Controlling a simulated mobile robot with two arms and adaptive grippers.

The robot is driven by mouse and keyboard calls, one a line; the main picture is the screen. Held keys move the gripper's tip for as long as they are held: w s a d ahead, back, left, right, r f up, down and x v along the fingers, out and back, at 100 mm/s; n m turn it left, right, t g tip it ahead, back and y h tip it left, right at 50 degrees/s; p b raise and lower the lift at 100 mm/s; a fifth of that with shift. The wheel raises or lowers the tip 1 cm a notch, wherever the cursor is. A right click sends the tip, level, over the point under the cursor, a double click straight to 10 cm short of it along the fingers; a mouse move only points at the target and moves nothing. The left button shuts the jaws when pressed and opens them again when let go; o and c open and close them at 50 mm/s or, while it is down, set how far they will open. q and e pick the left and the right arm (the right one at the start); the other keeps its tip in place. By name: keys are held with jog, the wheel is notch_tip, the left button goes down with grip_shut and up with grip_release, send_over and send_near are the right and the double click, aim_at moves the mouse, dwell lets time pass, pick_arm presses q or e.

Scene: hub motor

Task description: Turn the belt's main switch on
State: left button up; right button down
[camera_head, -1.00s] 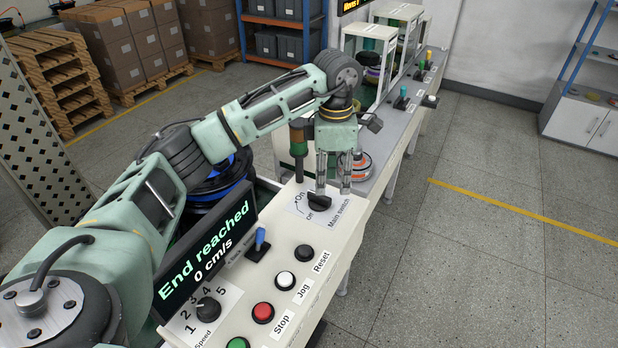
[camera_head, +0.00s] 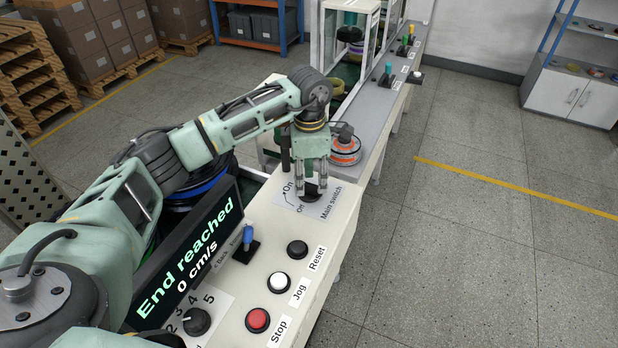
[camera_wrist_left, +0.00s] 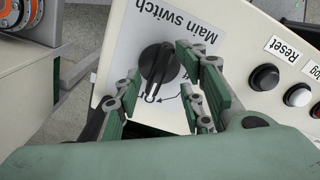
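My left gripper (camera_head: 311,178) is open and points down at the knob. In the left wrist view its fingers (camera_wrist_left: 158,82) are spread to either side of the knob; contact is not clear. My right gripper is not in view.
The panel (camera_head: 328,227) also carries a blue-tipped lever (camera_head: 248,238), black, white and red buttons, and a speed dial (camera_head: 197,320). A display (camera_head: 185,262) reads "End reached, 0 cm/s". The conveyor (camera_head: 375,128) with an orange-and-white part (camera_head: 345,150) lies beyond. Open floor is on the right.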

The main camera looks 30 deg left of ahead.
pick_arm(q)
jog(key=shift+s+f, duration=0.35)
jog(key=shift+f, duration=0.5)
jog(key=shift+w+a+f, duration=0.15)
jog(key=shift+w+f, duration=0.2)
jog(key=shift+w, duration=0.05)
jog(key=shift+s+r, duration=0.1)
jog(key=shift+r, duration=0.05)
jog(key=c, duration=0.6)
grip_shut()
